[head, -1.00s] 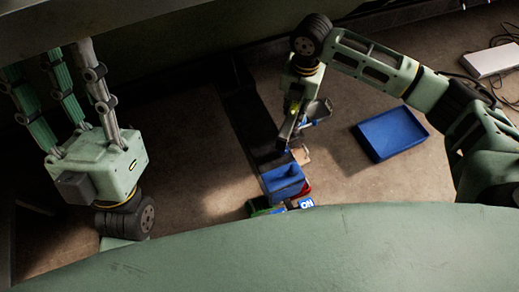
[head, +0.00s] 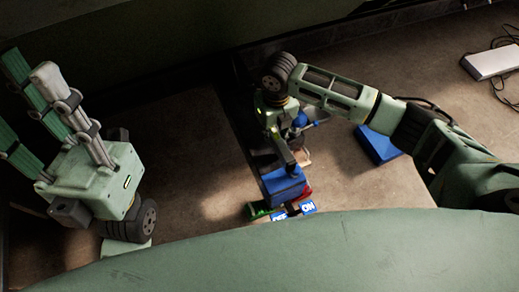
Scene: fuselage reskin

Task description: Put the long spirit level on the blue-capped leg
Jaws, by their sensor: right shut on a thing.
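I cannot make out the long spirit level or the blue-capped leg for certain. Just below the right gripper is a blue box-like thing (head: 284,186), with a green thing (head: 258,210) and a blue and white ON label (head: 308,207) beside it.
A blue tray (head: 376,146) lies on the floor behind my right forearm. A white box (head: 492,62) with cables is at the upper right. A large pale green curved surface (head: 300,255) fills the bottom. Bare floor lies left of the blue box.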

